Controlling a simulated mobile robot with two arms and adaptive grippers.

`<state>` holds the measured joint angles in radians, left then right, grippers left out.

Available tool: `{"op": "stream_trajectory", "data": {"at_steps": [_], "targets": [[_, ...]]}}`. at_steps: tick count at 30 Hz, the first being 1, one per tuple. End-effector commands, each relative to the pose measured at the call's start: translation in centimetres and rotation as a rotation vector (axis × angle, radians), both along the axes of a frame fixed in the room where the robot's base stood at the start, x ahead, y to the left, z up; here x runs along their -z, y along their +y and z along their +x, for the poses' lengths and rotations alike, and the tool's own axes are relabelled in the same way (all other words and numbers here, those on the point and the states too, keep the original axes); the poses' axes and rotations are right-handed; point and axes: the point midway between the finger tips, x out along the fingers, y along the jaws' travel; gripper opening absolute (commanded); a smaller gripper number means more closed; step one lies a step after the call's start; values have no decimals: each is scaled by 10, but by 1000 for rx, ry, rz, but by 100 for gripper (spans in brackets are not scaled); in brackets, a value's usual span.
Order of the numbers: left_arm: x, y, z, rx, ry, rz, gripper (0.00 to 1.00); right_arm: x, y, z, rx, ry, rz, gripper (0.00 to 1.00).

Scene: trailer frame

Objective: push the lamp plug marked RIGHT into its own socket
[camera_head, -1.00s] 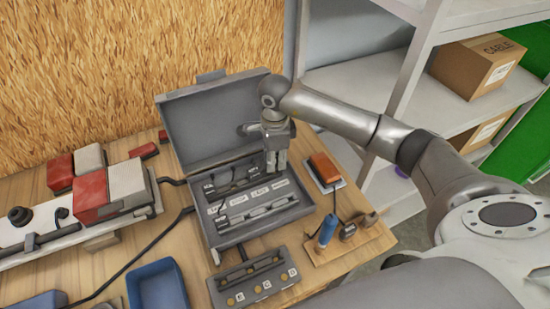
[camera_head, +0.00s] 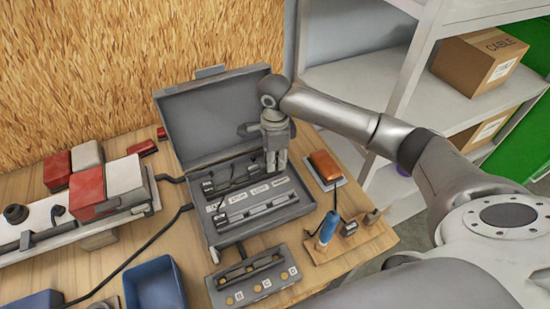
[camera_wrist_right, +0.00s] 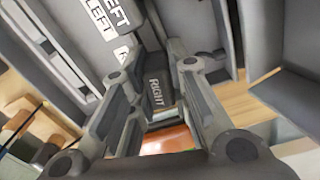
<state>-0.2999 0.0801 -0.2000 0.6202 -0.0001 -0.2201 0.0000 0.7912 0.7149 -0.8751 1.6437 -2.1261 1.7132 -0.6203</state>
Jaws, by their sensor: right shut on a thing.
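The lamp plug marked RIGHT (camera_wrist_right: 157,92) is a dark grey block with white lettering, between the fingers of my right gripper (camera_wrist_right: 158,100). In the head view my right gripper (camera_head: 276,170) points down over the right part of the open grey case (camera_head: 223,238) and is shut on the plug. The plug itself is hidden there by the fingers. The case holds a row of white labels (camera_head: 240,197) and dark plugs and slots. In the wrist view a LEFT label (camera_wrist_right: 100,15) shows beside the fingers. The RIGHT socket cannot be made out. My left gripper is out of view.
The case lid (camera_head: 208,120) stands open behind. An orange-brown block (camera_head: 324,165) lies right of the case. A wooden tool holder (camera_head: 350,238), a grey tray with lettered spots (camera_head: 250,281) and a blue bin (camera_head: 156,288) stand in front. Red and white lamps (camera_head: 105,188) are left.

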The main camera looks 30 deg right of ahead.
Motion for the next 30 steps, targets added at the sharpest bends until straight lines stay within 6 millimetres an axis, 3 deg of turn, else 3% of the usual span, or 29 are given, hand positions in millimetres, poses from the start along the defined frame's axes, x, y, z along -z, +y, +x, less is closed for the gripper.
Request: {"op": "stream_trajectory", "data": {"at_steps": [20,21,26,30], "targets": [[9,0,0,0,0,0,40,9,0,0,0,0,0,8],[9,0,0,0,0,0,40,9,0,0,0,0,0,19],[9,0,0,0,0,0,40,9,0,0,0,0,0,39],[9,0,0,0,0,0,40,9,0,0,0,0,0,43]]}}
